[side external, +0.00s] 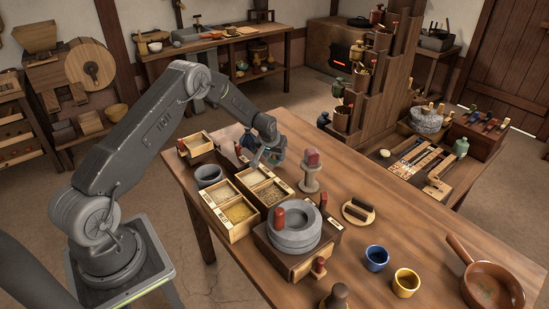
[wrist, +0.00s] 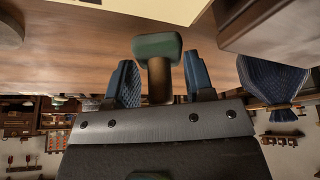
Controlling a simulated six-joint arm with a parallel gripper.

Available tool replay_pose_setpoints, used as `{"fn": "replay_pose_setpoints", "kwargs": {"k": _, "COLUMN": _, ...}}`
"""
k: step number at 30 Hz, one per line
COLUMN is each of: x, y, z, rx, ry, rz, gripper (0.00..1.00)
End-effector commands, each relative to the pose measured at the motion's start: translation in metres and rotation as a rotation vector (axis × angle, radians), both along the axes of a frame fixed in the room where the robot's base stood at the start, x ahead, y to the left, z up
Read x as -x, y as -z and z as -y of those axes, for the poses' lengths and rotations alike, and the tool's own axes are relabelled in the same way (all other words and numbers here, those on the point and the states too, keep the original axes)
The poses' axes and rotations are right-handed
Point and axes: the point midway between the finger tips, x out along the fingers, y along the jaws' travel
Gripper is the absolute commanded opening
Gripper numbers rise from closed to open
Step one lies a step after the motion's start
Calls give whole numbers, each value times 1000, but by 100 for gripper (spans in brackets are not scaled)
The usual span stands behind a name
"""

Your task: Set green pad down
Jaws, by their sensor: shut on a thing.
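The green pad (wrist: 158,46) shows in the wrist view as a rounded green block on a short brown handle (wrist: 160,80). My gripper (wrist: 160,82) has its two blue-ribbed fingers on either side of the handle and is shut on it. The green block sticks out past the fingertips, with wooden table surface behind it. In the side view my gripper (side external: 268,157) is low over the table's far left part, behind the grain boxes. The pad is too small there to make out clearly, and I cannot tell whether it touches the table.
Grain boxes (side external: 231,231) and a grey bowl (side external: 208,176) stand close by. A blue cloth bundle (side external: 247,141) is beside my gripper. A red-topped stand (side external: 310,179) is to its right. A stone quern (side external: 296,239) is nearer.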

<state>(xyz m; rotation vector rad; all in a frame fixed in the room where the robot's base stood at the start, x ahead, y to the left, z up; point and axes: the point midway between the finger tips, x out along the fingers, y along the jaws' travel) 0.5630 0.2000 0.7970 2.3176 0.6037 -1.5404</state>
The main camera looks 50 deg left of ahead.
Motion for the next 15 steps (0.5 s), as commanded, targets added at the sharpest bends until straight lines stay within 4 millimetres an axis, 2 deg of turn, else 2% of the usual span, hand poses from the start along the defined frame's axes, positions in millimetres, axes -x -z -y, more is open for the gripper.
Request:
{"fn": "replay_pose_setpoints", "kwargs": {"k": 1, "x": 0, "y": 9, "z": 0, "rx": 1, "ry": 0, "rz": -2, "gripper": 26}}
{"fn": "replay_pose_setpoints", "kwargs": {"k": 3, "x": 0, "y": 15, "z": 0, "rx": 0, "ry": 0, "rz": 0, "gripper": 26}}
{"fn": "replay_pose_setpoints", "kwargs": {"k": 14, "x": 0, "y": 18, "z": 0, "rx": 0, "ry": -1, "rz": 0, "gripper": 26}}
{"fn": "replay_pose_setpoints", "kwargs": {"k": 15, "x": 0, "y": 18, "z": 0, "rx": 0, "ry": -1, "rz": 0, "gripper": 51}}
